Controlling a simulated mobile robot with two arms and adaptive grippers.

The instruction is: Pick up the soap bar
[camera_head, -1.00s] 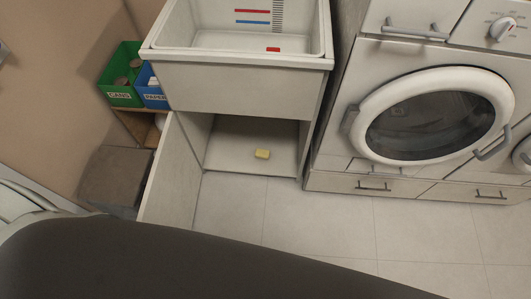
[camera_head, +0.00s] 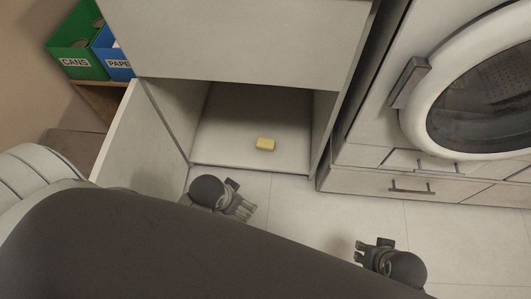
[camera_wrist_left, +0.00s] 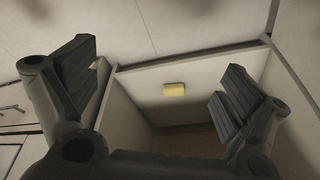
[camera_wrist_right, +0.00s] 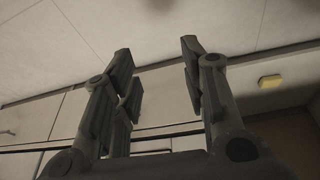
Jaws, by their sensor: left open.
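The soap bar (camera_head: 265,144) is a small yellow block on the floor of the open cabinet (camera_head: 222,130) under the sink. It also shows in the left wrist view (camera_wrist_left: 174,89), between and beyond the fingers, and in the right wrist view (camera_wrist_right: 269,81), to the right of the fingers. My left gripper (camera_head: 243,200) is open and empty, just in front of the cabinet opening. My right gripper (camera_head: 369,250) hangs in front of the washing machine drawers, farther from the soap, with an empty gap between its fingers. Neither gripper touches the soap.
The open cabinet door (camera_head: 138,135) stands at the left of the opening. A washing machine (camera_head: 412,115) with drawers is on the right. Green (camera_head: 75,45) and blue (camera_head: 112,55) bins stand at upper left. Tiled floor (camera_head: 295,205) lies clear in front.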

